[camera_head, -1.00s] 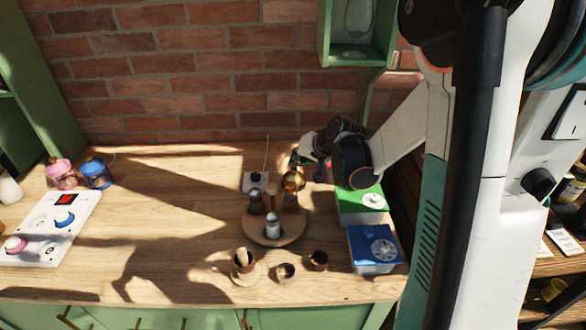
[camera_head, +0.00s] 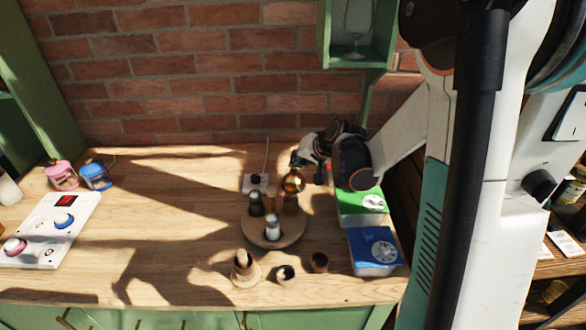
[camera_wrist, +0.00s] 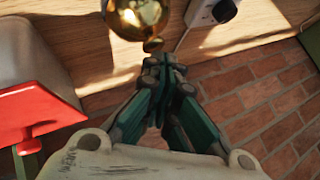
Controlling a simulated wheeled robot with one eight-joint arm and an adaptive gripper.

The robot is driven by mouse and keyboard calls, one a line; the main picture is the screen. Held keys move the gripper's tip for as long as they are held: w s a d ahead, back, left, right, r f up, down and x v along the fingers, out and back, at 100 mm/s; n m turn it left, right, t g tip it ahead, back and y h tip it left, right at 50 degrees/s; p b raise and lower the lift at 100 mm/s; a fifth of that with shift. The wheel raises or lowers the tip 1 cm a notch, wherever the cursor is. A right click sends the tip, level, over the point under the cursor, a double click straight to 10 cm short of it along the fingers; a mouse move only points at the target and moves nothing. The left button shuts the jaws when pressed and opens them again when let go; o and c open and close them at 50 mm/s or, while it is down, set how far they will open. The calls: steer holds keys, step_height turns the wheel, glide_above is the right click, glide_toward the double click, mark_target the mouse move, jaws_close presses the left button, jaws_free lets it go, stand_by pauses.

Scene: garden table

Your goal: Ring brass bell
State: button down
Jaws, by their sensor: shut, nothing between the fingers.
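The brass bell (camera_head: 292,181) is a shiny gold dome near the round wooden stand, towards the back right of the table. In the wrist view the bell (camera_wrist: 140,15) is cut off by the top edge, with a small gold knob at its near side. My gripper (camera_head: 298,162) is just behind and above the bell in the head view. In the wrist view its dark green fingers (camera_wrist: 162,66) are closed together, with nothing between them, close to the knob. I cannot tell whether they touch the bell.
The round wooden stand (camera_head: 254,233) bears several small items. Small cups (camera_head: 318,262) stand in front. A green box (camera_head: 356,208) and a blue box (camera_head: 367,254) stand to the right. The brick wall is behind.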

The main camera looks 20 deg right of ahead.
steer(key=shift+r, duration=0.3)
steer(key=shift+r+p, duration=2.2)
steer(key=shift+r, duration=0.8)
